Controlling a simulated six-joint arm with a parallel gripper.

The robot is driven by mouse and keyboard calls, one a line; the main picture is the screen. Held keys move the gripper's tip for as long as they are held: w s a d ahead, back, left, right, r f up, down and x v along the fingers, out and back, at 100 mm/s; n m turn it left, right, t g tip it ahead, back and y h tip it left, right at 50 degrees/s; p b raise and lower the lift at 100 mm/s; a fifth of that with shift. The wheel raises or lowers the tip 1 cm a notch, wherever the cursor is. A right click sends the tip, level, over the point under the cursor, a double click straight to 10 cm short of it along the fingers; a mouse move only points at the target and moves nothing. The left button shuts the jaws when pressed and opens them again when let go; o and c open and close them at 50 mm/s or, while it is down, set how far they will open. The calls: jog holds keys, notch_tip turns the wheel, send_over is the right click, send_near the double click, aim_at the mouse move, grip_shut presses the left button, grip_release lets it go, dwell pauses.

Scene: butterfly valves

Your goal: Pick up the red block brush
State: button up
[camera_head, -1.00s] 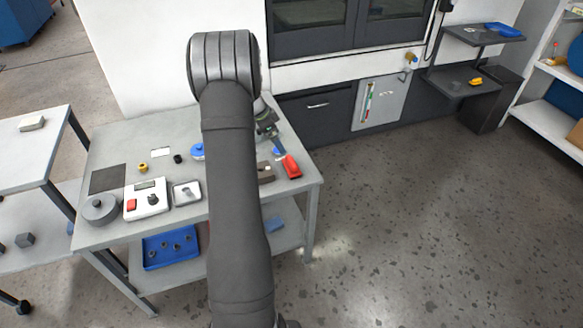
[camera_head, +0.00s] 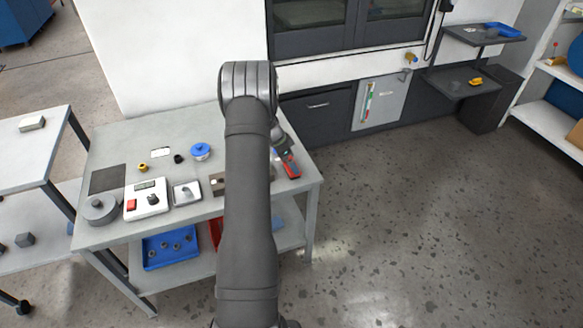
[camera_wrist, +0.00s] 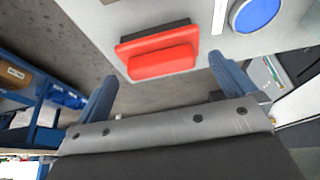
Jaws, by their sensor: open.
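The red block brush (camera_head: 292,168) lies near the right end of the grey workbench, partly hidden by my gripper in the head view. In the wrist view, the brush (camera_wrist: 162,61) shows a red body with a dark strip along its upper side. My gripper (camera_wrist: 162,72) is open, with one blue finger to the left of the brush and one to the right. Nothing is held between the fingers. In the head view, my gripper (camera_head: 284,153) is just above or beside the brush; contact cannot be told.
The workbench (camera_head: 125,147) also holds a round blue-topped part (camera_head: 201,151), a white scale-like device (camera_head: 146,198), a small tray (camera_head: 187,192) and a grey round part (camera_head: 100,209). The bench's right edge is close to the brush. Open floor lies to the right.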

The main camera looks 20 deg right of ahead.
jog(key=x, duration=0.4)
jog(key=shift+f, duration=0.1)
jog(key=c, duration=0.8)
jog(key=shift+c, duration=0.2)
jog(key=r, duration=0.4)
jog(key=shift+s+d+r, duration=0.1)
jog(key=shift+d+r, duration=0.1)
jog(key=shift+r, duration=0.15)
jog(key=s+d+r, duration=0.6)
jog(key=s, duration=0.3)
jog(key=shift+s+r, duration=0.2)
jog(key=shift+s, duration=0.05)
